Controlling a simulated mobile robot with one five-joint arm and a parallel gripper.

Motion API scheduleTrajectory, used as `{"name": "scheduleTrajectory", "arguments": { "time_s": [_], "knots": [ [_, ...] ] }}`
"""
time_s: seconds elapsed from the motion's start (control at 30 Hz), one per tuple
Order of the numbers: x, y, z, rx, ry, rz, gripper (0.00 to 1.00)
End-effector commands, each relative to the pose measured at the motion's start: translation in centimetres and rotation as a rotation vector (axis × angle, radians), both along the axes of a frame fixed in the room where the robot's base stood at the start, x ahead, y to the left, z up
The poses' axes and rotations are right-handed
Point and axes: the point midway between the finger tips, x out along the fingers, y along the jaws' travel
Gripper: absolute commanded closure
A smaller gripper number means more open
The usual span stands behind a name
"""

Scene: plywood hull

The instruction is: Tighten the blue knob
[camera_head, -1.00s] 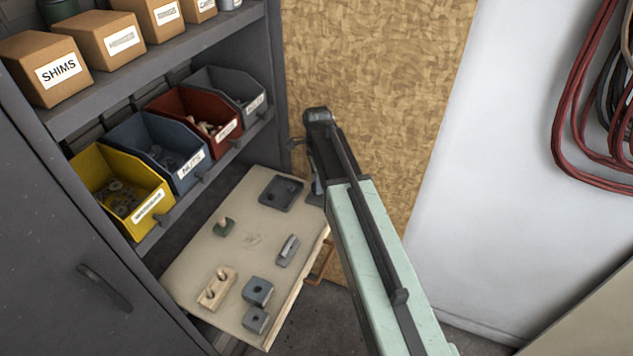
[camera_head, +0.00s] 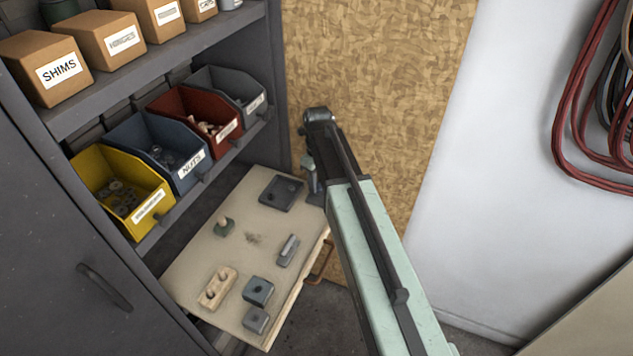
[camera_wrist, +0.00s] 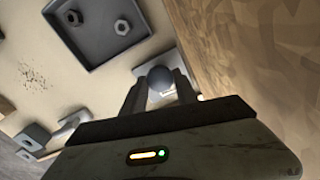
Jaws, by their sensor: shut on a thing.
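The knob (camera_wrist: 160,78) shows in the wrist view as a round, dark blue-grey ball above a pale plate (camera_wrist: 153,68). My gripper (camera_wrist: 160,88) is shut on it, with one finger on each side. The lower part of the knob and its stem are hidden by the fingers and the gripper body. In the head view my gripper (camera_head: 314,188) is at the board's right edge, beside the dark tray. The knob cannot be made out there, behind my arm.
A dark tray (camera_head: 271,203) with nuts lies on the pull-out board (camera_head: 215,262). Several small blocks, including a wooden one (camera_head: 217,288), lie nearer. Bins, such as the yellow one (camera_head: 148,214), stand left. A plywood wall (camera_head: 380,90) rises close behind my gripper.

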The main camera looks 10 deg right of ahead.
Motion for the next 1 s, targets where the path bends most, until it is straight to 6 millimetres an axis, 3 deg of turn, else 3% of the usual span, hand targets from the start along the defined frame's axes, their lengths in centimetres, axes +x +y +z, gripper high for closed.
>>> {"name": "scheduleTrajectory", "arguments": {
  "time_s": [0.4, 1.0],
  "knots": [
    [0.29, -0.24, 0.08, -0.004, -0.008, -0.212, 1.0],
    [0.28, -0.27, 0.07, -0.004, -0.008, -0.251, 1.0]
  ]
}}
